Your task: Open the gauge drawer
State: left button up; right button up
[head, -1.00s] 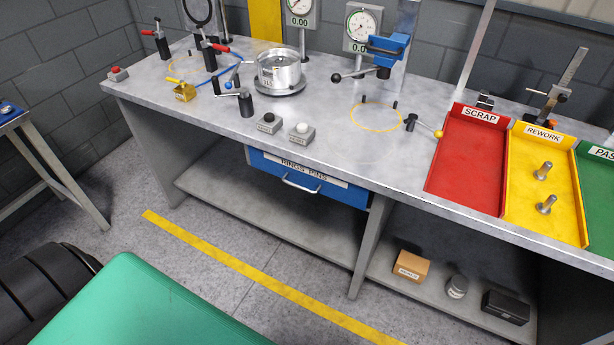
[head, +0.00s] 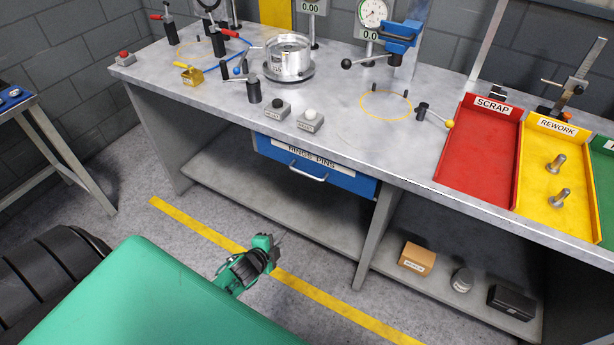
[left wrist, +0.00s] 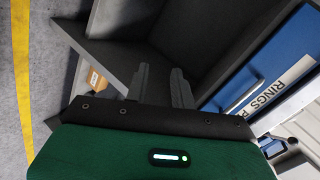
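The gauge drawer (head: 315,168) is a blue drawer under the bench top, labelled for rings and pins, with a pale bar handle (head: 308,172) on its front. It looks shut. In the left wrist view the drawer front (left wrist: 262,75) shows at the right, tilted. My left gripper (head: 277,241) is in front of the bench, lower than the drawer and apart from it. In the left wrist view its two fingers (left wrist: 160,85) stand apart with nothing between them. My right gripper is not in view.
The bench top (head: 340,130) carries a gauge fixture, levers and buttons. Red (head: 478,145) and yellow (head: 553,180) trays stand at the right. A lower shelf (head: 280,205) and a bench leg (head: 376,240) are below the drawer. The floor in front is clear.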

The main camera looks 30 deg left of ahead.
aim_at(307, 174)
pick_arm(q)
jog(key=w+r+m+t, duration=0.2)
jog(key=w+r, duration=0.1)
jog(key=r, duration=0.5)
jog(key=w+r+m+t, duration=0.2)
jog(key=r, duration=0.7)
jog(key=shift+h, duration=0.3)
jog(key=w+f, duration=0.1)
jog(key=w, duration=0.3)
jog(key=w+f, duration=0.1)
jog(key=w, duration=0.4)
jog(key=w+f+p, duration=0.1)
jog(key=w, duration=0.3)
jog(key=shift+w+d+f, duration=0.15)
jog(key=shift+w+f, duration=0.05)
jog(key=shift+w, duration=0.2)
grip_shut()
